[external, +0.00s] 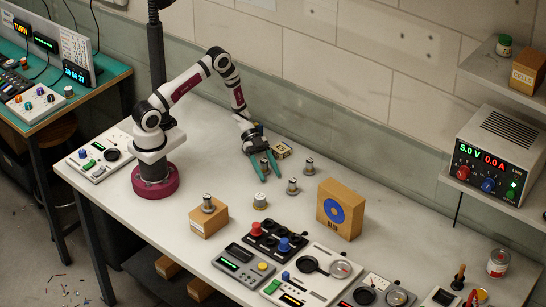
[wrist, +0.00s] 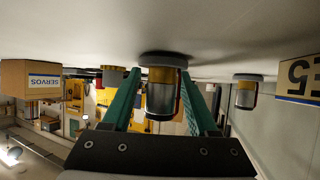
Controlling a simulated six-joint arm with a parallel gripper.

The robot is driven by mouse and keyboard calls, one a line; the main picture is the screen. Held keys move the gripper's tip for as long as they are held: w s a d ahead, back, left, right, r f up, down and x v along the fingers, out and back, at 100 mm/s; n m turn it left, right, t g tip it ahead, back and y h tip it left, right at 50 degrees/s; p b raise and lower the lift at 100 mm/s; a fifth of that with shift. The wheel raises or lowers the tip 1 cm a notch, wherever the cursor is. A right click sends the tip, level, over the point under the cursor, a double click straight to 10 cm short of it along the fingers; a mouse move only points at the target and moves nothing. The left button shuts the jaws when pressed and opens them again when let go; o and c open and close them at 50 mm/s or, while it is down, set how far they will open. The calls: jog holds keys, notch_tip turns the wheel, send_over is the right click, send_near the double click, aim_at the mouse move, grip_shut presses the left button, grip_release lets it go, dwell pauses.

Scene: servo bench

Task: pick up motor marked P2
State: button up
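My gripper (external: 264,170) is low over the bench, its green fingers apart and pointing down to the surface. In the wrist view the open fingers (wrist: 160,105) stand on either side of a silver motor (wrist: 160,100) with a yellow band and a grey round base. I cannot tell whether either finger touches it. The picture there is upside down. Two more motors stand on the bench, one nearby (external: 292,186) and one farther back (external: 309,166). No P2 marking is legible on any motor.
Control panels (external: 243,269) fill the front of the bench. A power supply (external: 497,155) sits on the right shelf.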

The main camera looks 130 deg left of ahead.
grip_shut()
